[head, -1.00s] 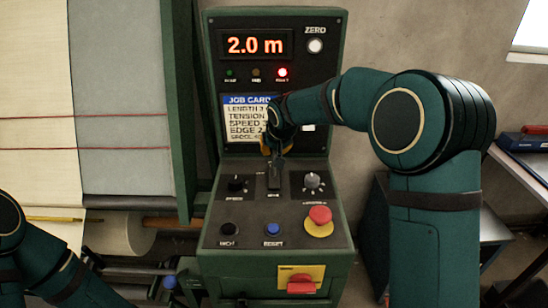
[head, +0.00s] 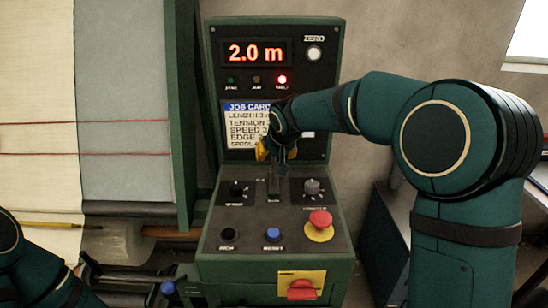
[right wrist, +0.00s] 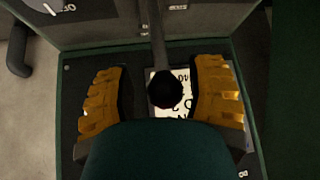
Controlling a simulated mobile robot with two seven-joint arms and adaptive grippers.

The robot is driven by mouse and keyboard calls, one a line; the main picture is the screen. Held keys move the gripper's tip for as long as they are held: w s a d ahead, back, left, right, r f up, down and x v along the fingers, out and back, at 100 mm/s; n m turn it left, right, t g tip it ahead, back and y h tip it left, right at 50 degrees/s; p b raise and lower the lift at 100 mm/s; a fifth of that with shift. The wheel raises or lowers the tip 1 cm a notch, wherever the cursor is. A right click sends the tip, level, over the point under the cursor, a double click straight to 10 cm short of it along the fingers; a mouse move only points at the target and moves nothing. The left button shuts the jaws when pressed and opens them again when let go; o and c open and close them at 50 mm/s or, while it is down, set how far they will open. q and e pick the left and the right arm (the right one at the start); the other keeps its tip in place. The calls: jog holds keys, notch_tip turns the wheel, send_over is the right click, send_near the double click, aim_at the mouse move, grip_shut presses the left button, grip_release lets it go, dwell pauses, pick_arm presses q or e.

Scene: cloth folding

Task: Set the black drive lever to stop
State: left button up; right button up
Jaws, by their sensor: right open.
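The black drive lever (head: 273,184) stands in its slot in the middle of the console's sloped panel. Its upper part is hard to make out behind my right gripper in the head view. My right gripper (head: 276,152) is above the panel, in front of the job card. In the right wrist view the lever's round black knob (right wrist: 165,89) sits between the two spread yellow-padded fingers of the right gripper (right wrist: 164,98), with gaps on both sides. My left arm shows at the lower left, but its gripper is out of view.
The green console (head: 212,258) has two dials beside the lever, a black button (head: 228,234), a blue button (head: 273,234) and a red mushroom button (head: 320,218). The display (head: 255,52) reads 2.0 m, with the red lamp (head: 282,80) lit. Pale cloth (head: 40,80) lies left.

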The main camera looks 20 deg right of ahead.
jog(key=v, duration=0.9)
jog(key=shift+f, duration=0.1)
